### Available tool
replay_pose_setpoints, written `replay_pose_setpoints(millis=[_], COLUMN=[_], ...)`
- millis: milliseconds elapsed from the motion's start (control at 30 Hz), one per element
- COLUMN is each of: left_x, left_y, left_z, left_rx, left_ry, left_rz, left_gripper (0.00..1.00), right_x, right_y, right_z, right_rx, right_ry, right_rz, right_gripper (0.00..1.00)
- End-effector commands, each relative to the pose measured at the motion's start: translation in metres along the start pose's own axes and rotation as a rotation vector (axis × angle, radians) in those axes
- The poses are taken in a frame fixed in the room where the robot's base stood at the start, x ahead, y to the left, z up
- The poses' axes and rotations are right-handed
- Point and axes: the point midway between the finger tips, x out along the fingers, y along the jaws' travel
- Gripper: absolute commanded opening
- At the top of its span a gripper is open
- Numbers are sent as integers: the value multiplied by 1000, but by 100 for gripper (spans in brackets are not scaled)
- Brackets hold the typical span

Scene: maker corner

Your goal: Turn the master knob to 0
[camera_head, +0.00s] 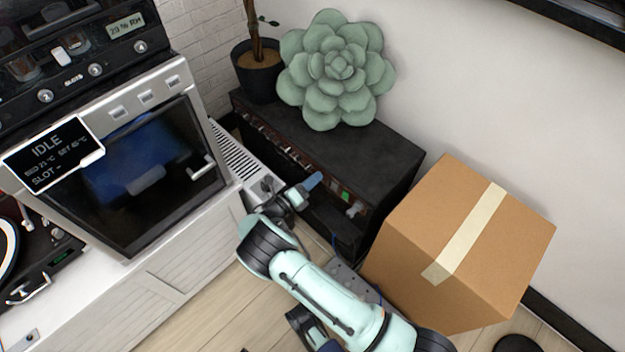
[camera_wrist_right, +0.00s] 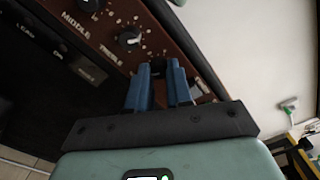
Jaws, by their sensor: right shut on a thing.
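The amplifier is the black cabinet (camera_head: 350,145) against the wall, with a brown control panel along its upper front edge. In the right wrist view the brown panel (camera_wrist_right: 160,38) carries a row of black knobs, with the labels MIDDLE and TREBLE readable. My right gripper (camera_head: 313,181) is at the panel. In the right wrist view its blue fingers (camera_wrist_right: 161,75) are shut on a dark knob beyond the treble knob (camera_wrist_right: 129,39). That knob, presumably the master knob, is mostly hidden between the fingers, so its pointer and scale cannot be read. My left gripper is not in view.
A white-fronted oven (camera_head: 150,252) showing IDLE stands close on the left of my right gripper. A cardboard box (camera_head: 420,225) stands on the right. A green succulent cushion (camera_head: 338,68) and a potted plant (camera_head: 258,78) sit on the cabinet.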

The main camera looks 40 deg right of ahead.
Motion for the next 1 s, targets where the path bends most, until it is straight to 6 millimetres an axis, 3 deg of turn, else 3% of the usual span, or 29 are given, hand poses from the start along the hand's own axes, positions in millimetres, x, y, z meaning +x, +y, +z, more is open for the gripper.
replay_pose_setpoints(millis=[433, 467, 500, 833, 1000], left_x=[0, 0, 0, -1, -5], left_y=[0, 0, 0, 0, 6], left_z=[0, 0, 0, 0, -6], left_rx=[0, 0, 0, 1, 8], left_ry=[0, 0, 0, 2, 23], left_rz=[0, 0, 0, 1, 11], left_gripper=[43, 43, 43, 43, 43], right_x=[-2, -2, -2, -4, -26], right_y=[1, 1, 1, 0, 0], right_z=[0, 0, 0, 0, 1], right_rx=[-10, -10, -10, -9, -8], right_ry=[0, 0, 0, 0, -3], right_rz=[5, 5, 4, 2, 4], right_gripper=[0, 27, 31, 31, 31])
